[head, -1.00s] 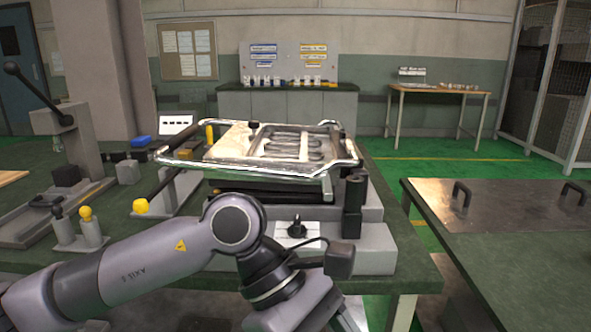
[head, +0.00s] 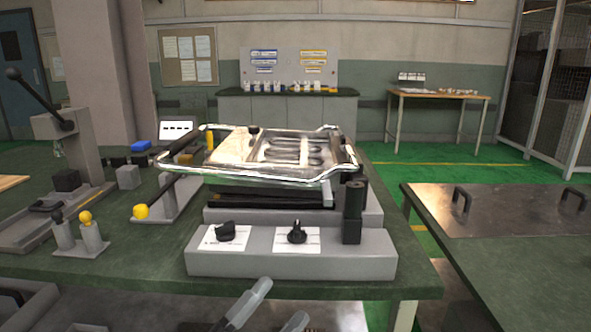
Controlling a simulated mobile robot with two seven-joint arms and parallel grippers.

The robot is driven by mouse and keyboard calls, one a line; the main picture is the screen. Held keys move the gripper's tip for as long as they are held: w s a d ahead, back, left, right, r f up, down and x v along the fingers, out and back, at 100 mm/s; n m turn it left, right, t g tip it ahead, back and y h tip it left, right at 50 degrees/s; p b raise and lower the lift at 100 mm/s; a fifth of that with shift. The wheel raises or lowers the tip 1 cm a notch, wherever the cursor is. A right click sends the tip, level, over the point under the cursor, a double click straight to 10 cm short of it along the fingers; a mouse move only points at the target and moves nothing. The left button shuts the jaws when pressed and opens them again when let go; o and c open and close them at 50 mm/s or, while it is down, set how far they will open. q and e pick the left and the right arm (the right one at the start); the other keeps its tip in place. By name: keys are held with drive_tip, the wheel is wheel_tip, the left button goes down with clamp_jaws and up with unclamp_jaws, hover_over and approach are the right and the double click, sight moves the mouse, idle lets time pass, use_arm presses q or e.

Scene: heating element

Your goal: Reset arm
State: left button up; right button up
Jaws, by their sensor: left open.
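My left gripper (head: 279,304) shows at the bottom edge, in front of the workbench. Only its two fingers show, spread apart with nothing visible between them. The rest of my left arm is out of the picture. The gripper is apart from the grey control box (head: 290,262), which carries two black knobs on white plates, the left knob (head: 226,231) and the right knob (head: 297,231). Behind the box, the heating element (head: 292,151) with its grey coil lies inside a shiny metal frame (head: 262,177) on the fixture. My right gripper is not in view.
A lever press (head: 54,126) and small yellow- and black-topped posts (head: 86,219) stand on the left of the green bench (head: 140,268). A metal-topped table (head: 500,208) with handles is at right. Green floor lies between the tables.

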use_arm(q)
drive_tip(key=s+a+f+n+g+y, duration=0.1)
drive_tip(key=s+a+f+n+y, duration=0.1)
drive_tip(key=a+f+n+y, duration=0.45)
drive_tip(key=s+a+f+n+g+y, duration=0.1)
drive_tip(key=a+f+n+y, duration=0.3)
drive_tip(key=f+n, duration=0.55)
drive_tip(key=s+a+f+n+g+y, duration=0.25)
drive_tip(key=s+a+f+g, duration=0.3)
drive_tip(key=s+f, duration=0.65)
wheel_tip(320, 180, up, 13)
drive_tip(key=w+a+p, duration=0.1)
drive_tip(key=p, duration=1.6)
drive_tip(key=shift+a+t+y, duration=0.2)
drive_tip(key=shift+t+y, duration=0.15)
drive_tip(key=shift+y, duration=0.05)
drive_tip(key=shift+f+m, duration=0.2)
drive_tip(key=shift+m, duration=0.05)
